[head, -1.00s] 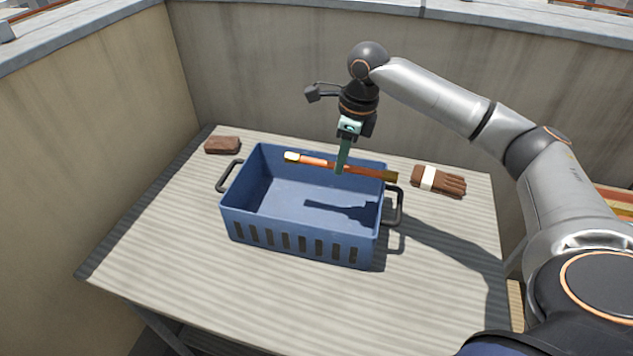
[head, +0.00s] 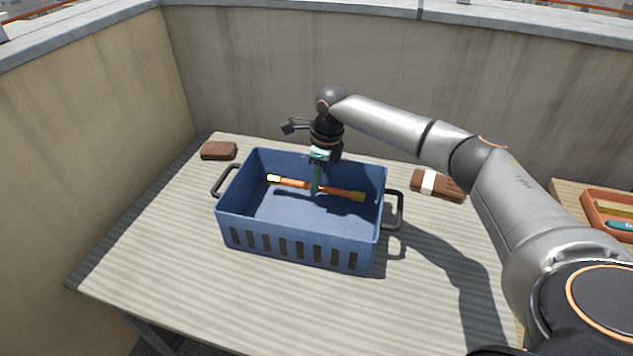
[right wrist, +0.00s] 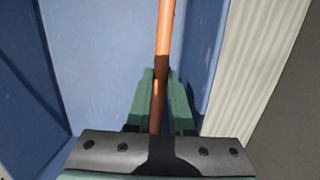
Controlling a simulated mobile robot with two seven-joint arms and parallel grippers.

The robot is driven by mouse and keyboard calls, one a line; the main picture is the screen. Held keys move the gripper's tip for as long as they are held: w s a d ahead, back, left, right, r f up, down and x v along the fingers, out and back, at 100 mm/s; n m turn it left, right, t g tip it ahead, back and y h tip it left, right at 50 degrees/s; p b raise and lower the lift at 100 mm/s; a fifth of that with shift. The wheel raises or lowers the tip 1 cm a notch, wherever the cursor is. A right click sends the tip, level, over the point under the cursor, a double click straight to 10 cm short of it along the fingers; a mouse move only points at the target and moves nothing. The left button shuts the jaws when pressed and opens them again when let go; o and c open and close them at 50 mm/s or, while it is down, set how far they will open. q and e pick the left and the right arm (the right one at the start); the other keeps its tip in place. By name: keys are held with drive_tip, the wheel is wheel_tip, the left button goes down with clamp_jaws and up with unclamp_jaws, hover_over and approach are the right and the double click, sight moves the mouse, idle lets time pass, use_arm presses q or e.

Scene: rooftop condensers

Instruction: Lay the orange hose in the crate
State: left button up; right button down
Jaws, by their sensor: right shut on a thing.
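The orange hose (head: 341,191) is a short straight orange length with yellowish ends, and it is inside the blue crate (head: 300,251) in the head view. My right gripper (head: 316,189) reaches down into the crate and is shut on the hose near its middle. In the right wrist view the hose (right wrist: 165,40) runs between the green fingers (right wrist: 160,95), with blue crate walls around it. I cannot tell whether the hose touches the crate floor. My left gripper is not in view.
The crate stands on a ribbed grey table (head: 180,270) with dark handles at its sides. An orange tray (head: 610,212) is at the far right. Walls close off the back and left.

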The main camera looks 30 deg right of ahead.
drive_tip(key=shift+r, duration=0.1)
drive_tip(key=shift+f+p, duration=0.2)
drive_tip(key=shift+p, duration=0.15)
drive_tip(key=shift+f+p, duration=0.3)
drive_tip(key=shift+f, duration=0.1)
drive_tip(key=c, duration=1.1)
unclamp_jaws()
